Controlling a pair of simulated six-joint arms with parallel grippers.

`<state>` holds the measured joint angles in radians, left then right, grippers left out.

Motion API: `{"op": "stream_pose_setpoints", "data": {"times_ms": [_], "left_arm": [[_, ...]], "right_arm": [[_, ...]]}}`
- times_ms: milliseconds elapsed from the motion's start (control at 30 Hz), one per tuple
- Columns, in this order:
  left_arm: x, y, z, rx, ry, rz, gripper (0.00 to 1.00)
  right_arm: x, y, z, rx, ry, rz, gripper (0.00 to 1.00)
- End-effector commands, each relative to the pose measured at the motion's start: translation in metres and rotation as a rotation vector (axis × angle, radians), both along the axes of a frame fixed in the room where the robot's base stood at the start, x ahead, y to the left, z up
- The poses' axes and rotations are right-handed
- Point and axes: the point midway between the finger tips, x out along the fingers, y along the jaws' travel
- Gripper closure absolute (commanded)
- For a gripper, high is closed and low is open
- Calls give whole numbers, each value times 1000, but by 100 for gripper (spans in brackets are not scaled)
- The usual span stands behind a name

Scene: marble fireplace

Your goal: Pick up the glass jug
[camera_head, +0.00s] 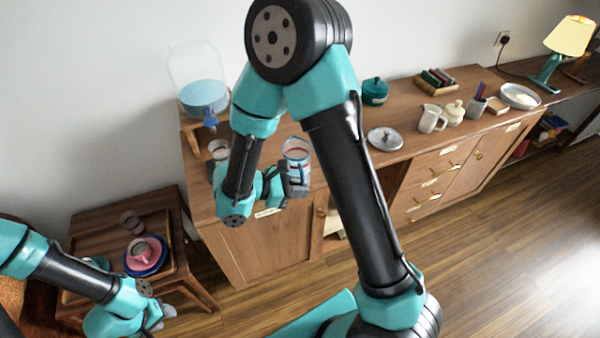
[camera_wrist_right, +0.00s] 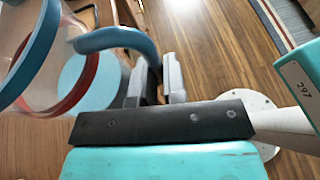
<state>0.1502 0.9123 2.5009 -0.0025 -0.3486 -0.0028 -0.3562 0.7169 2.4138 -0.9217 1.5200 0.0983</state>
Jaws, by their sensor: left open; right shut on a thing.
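The glass jug (camera_head: 297,152) is clear with blue and red bands and stands out at the left end of the cabinet top. In the right wrist view the jug (camera_wrist_right: 42,62) fills the left side, with its blue handle (camera_wrist_right: 112,38) running between the fingers. My right gripper (camera_head: 289,188) is shut on this handle, and its two fingers also show in the wrist view (camera_wrist_right: 155,78). I cannot tell whether the jug's base touches the cabinet. My left gripper (camera_head: 162,312) is open and low at the left, apart from the jug.
A glass dispenser (camera_head: 203,95) of blue liquid stands behind on the cabinet (camera_head: 265,245). A silver lid (camera_head: 384,139), a teal pot (camera_head: 375,91) and a white jug (camera_head: 431,119) stand to the right.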

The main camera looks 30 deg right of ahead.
Motion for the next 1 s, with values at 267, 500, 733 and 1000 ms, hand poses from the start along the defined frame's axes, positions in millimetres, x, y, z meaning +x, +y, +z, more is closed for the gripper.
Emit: {"op": "stream_pose_setpoints", "data": {"times_ms": [267, 500, 733, 1000], "left_arm": [[0, 0, 0, 0, 0, 0, 57], [0, 0, 0, 0, 0, 0, 57], [0, 0, 0, 0, 0, 0, 57], [0, 0, 0, 0, 0, 0, 57]], "right_arm": [[-18, 12, 2, 1, -2, 1, 100], [-19, 12, 2, 0, -2, -1, 100], [-19, 12, 2, 1, -2, 1, 100], [-6, 17, 7, 0, -4, 16, 100]]}}
